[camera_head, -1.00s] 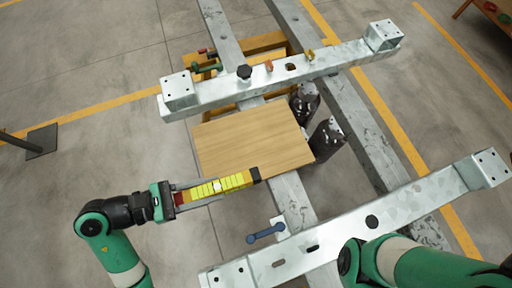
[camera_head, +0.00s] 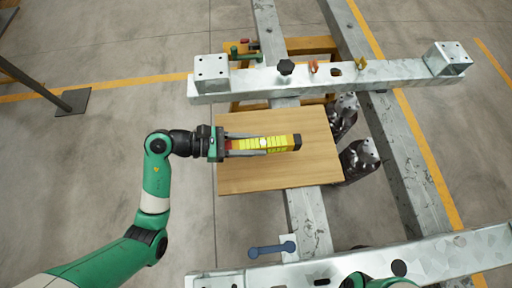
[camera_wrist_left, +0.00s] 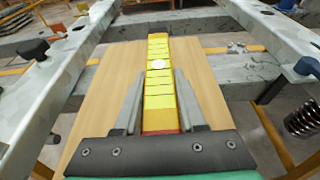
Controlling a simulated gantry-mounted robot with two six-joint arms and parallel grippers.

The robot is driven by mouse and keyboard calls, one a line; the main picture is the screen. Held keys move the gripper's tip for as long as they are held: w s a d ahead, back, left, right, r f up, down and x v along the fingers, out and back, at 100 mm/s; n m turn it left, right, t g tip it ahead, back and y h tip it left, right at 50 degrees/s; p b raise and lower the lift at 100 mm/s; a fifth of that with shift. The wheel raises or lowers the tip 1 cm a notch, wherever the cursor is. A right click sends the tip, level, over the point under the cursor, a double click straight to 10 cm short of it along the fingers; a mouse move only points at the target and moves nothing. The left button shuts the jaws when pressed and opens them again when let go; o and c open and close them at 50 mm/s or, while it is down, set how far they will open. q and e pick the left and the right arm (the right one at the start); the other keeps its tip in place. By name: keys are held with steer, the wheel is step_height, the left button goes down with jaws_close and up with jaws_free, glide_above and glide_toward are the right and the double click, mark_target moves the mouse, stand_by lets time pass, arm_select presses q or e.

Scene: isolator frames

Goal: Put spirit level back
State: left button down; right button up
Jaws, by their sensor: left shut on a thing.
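The yellow spirit level (camera_head: 268,143) with a dark end is in the jaws of my left gripper (camera_head: 247,144), over the wooden board. In the left wrist view the level (camera_wrist_left: 158,90) points straight away from me between the two fingers (camera_wrist_left: 157,103), with a red part near the palm. I cannot tell whether the level touches the wood. The wooden board (camera_head: 240,178) lies across the steel beams, and its bare surface shows on both sides of the level. My right arm shows only as a green piece at the bottom edge; its gripper is not in view.
A steel crossbeam (camera_head: 390,73) runs behind the board, with a black knob (camera_head: 286,67) and small clips on it. Another crossbeam (camera_head: 440,254) lies in front, near a blue handle (camera_head: 271,249). Dark cylindrical parts (camera_head: 357,158) stand right of the board.

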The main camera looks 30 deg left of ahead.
arm_select(q)
steer(key=shift+w+f+b, duration=0.2)
steer(key=shift+f+b, duration=0.1)
steer(key=shift+f, duration=0.05)
step_height(320, 180, down, 4)
steer(key=b, duration=0.3)
steer(key=shift+w+r, duration=0.15)
steer(key=shift+r, duration=0.25)
steer(key=shift+f, duration=0.2)
steer(key=shift+c, duration=2.4)
jaws_free()
